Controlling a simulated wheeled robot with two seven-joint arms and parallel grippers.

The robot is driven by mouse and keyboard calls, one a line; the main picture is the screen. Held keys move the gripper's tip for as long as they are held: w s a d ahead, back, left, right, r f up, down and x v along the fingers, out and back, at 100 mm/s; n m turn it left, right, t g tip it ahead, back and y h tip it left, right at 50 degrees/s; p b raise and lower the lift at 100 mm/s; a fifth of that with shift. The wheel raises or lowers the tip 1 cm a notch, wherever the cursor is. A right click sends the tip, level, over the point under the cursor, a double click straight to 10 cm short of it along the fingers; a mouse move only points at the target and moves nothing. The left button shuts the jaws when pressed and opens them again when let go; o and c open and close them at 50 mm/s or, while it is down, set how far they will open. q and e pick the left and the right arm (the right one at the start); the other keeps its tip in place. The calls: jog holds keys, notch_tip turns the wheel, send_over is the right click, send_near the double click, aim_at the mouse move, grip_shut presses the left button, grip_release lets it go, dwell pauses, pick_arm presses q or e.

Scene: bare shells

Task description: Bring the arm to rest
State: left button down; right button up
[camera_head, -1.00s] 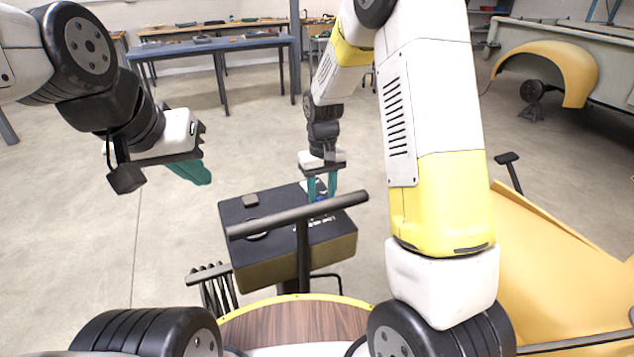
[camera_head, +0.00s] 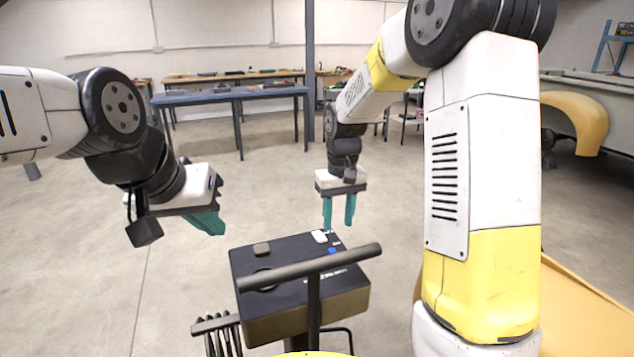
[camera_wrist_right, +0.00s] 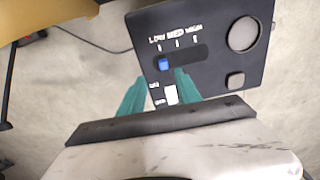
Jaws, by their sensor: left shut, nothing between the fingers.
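My right gripper (camera_head: 338,227) is in the middle of the head view, its teal fingers pointing down just above the far right part of a black control box (camera_head: 285,255). The fingers are apart with nothing held between them; they also show in the right wrist view (camera_wrist_right: 156,88). My left gripper (camera_head: 212,226) is shut and empty, held in the air at the left of the box.
In the right wrist view, the box top has a blue slider knob (camera_wrist_right: 165,63) near the LOW mark, a white switch (camera_wrist_right: 171,95) and a round disc (camera_wrist_right: 243,34). A dark bar (camera_head: 310,267) crosses before the box. Yellow bodywork (camera_head: 590,305) lies right.

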jog(key=s+d+r+m+t+y, duration=0.1)
jog(key=s+d+r+t, duration=0.1)
jog(key=s+r, duration=0.5)
jog(key=s+d+r+m+t+y, duration=0.1)
jog(key=s+d+r+t, duration=0.2)
jog(key=s, duration=1.1)
notch_tip(320, 180, up, 4)
jog(key=shift+s+d+f+m+t, duration=0.1)
jog(key=shift+s+d+m+t, duration=0.05)
jog(key=shift+d+m+t, duration=0.25)
